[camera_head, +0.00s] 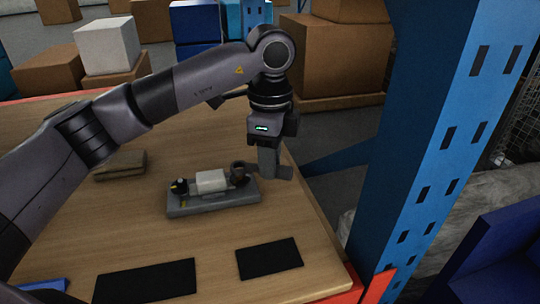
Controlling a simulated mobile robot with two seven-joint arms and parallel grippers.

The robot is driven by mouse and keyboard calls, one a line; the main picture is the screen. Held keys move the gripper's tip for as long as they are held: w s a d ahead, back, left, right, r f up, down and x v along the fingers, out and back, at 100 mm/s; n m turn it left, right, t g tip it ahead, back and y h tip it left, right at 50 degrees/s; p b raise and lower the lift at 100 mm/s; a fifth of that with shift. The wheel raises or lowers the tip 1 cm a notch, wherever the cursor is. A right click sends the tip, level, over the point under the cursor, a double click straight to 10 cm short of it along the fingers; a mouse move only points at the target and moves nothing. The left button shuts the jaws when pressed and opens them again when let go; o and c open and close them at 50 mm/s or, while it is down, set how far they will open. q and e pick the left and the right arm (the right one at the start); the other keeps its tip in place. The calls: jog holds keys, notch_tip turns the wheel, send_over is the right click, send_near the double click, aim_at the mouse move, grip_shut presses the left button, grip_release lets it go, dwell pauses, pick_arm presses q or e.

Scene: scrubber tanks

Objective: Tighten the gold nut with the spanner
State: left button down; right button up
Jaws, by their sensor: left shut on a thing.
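My left gripper (270,168) hangs down at the right end of a grey fixture (213,208) on the wooden table. It is shut on a grey piece, seemingly the spanner (284,172), which is small and partly hidden by the fingers. The fixture carries a white block in its middle, a dark round part (239,172) at its right end and a dark part with a yellow spot at its left end. I cannot make out the gold nut clearly, nor whether the held piece touches the right-hand part. My right gripper is not in view.
A blue rack post (440,130) stands close on the right. Two black mats (269,258) lie at the table's (120,235) front. A brown flat object (121,165) lies at the left. Boxes (335,55) stand on the floor behind.

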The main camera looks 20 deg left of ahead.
pick_arm(q)
jog(key=shift+f+b, duration=0.45)
jog(key=shift+f, duration=0.35)
jog(key=s+m, duration=0.2)
jog(key=m, duration=0.1)
jog(key=shift+m, duration=0.3)
jog(key=m, duration=0.1)
jog(key=s+m+b, duration=0.1)
jog(key=m, duration=0.1)
jog(key=shift+s+a, duration=0.25)
jog(key=shift+a, duration=0.1)
jog(key=m, duration=0.1)
jog(key=s+a+m+b, duration=0.1)
jog(key=m, duration=0.1)
jog(key=s+m, duration=0.1)
jog(key=m, duration=0.1)
jog(key=shift+a+f+b, duration=0.1)
jog(key=shift+a+b, duration=0.2)
jog(key=shift+b, duration=0.05)
jog(key=shift+s+a+m+b, duration=0.3)
jog(key=shift+a+m, duration=0.1)
jog(key=shift+m, duration=0.6)
jog(key=shift+a+m, duration=0.15)
jog(key=shift+m, duration=0.25)
